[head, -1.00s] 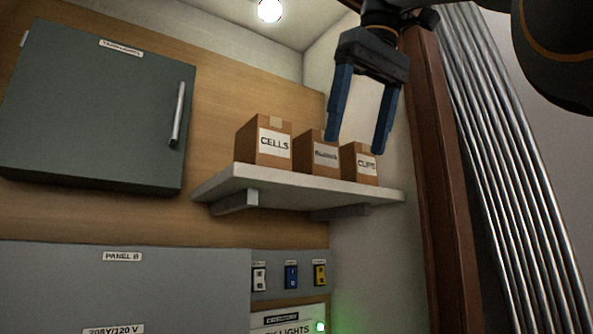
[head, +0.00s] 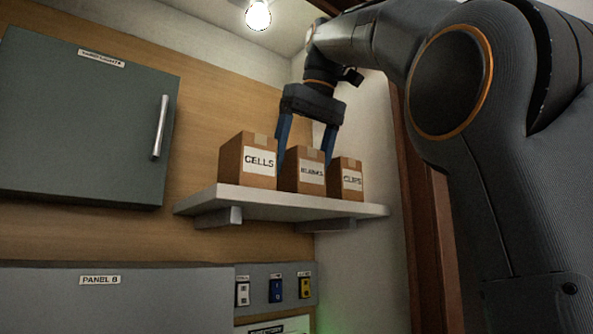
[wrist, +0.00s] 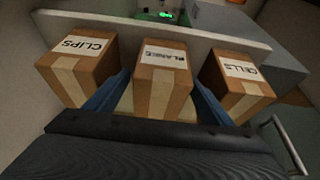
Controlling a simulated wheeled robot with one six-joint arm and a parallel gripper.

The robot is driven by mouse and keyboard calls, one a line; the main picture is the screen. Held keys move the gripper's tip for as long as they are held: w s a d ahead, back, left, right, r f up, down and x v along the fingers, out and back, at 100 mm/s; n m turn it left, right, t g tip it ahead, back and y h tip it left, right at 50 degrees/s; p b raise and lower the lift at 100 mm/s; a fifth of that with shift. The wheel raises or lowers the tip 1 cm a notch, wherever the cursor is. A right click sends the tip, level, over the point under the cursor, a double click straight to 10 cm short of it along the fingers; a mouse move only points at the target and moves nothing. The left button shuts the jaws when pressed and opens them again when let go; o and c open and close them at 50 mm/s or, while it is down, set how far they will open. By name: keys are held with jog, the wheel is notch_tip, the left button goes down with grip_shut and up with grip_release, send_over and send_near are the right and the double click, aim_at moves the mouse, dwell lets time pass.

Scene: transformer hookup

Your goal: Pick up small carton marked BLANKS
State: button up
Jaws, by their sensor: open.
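The small brown carton marked BLANKS (head: 303,171) stands in the middle of a row of three on the wall shelf. In the wrist view the BLANKS carton (wrist: 162,82) sits centred between my fingers. My gripper (head: 305,158) is open, reaching down from above, with one blue finger on each side of that carton. The fingertips are partly hidden behind the cartons in the head view. In the wrist view my gripper (wrist: 158,98) shows a finger in each gap beside the carton. Whether the fingers touch it, I cannot tell.
The CELLS carton (head: 247,161) stands close on the left and the CLIPS carton (head: 346,180) close on the right. The shelf (head: 280,204) has a bare front strip. A grey cabinet (head: 85,115) hangs left, its handle (head: 160,127) facing out.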

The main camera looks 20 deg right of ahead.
aim_at(296, 179)
jog(key=shift+x, duration=0.85)
jog(key=shift+w+a+f, duration=0.1)
jog(key=shift+w+f, duration=0.25)
jog(key=shift+f, duration=0.2)
jog(key=c, duration=1.2)
